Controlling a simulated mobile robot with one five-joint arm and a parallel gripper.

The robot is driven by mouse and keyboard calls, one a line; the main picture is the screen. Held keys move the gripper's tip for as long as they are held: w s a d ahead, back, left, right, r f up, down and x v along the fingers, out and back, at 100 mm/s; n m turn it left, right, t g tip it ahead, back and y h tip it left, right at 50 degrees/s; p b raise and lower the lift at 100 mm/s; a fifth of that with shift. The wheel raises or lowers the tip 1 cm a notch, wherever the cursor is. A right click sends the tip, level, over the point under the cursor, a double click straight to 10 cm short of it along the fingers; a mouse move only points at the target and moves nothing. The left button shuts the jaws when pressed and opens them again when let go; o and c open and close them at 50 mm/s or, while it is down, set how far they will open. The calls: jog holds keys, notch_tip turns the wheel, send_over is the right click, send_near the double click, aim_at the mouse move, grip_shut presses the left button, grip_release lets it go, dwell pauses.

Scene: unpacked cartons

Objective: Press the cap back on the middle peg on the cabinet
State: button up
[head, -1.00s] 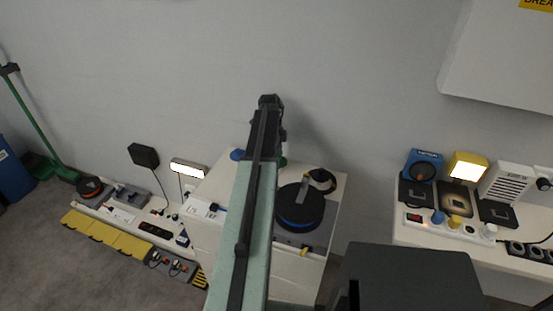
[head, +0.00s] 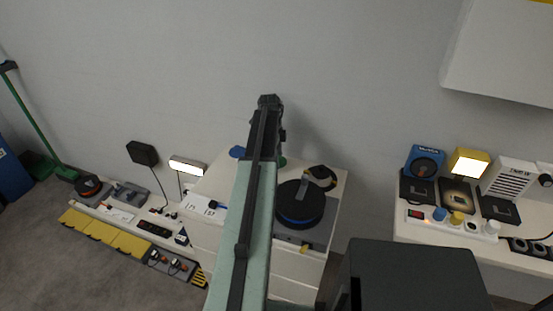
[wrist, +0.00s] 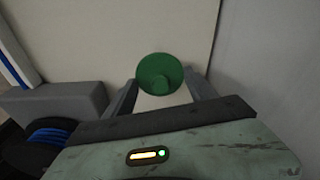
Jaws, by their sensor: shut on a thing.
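My gripper (wrist: 161,88) is shut on a round green cap (wrist: 158,68), which sits between its two fingers in the wrist view. Behind the cap is a pale flat surface; the wrist view shows no peg, and whether the cap touches anything cannot be told. In the head view my arm reaches over the white cabinet (head: 203,233) near the wall and hides part of its top. A bit of green (head: 282,162) shows just right of my arm there. A blue cap-like piece (head: 237,152) shows just left of it. The middle peg cannot be made out.
A grey device with a black and blue disc (head: 300,205) and a black strap loop (head: 321,177) stand on the cabinet, right of my arm. A white plate (head: 205,208) lies left. The grey wall is close behind. A second shelf (head: 410,233) with several devices stands right.

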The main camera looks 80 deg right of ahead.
jog(key=o, duration=1.7)
jog(key=shift+o, duration=1.1)
jog(key=shift+s+r, duration=0.1)
jog(key=shift+r, duration=0.05)
notch_tip(320, 180, up, 7)
jog(key=p, duration=0.7)
grip_shut()
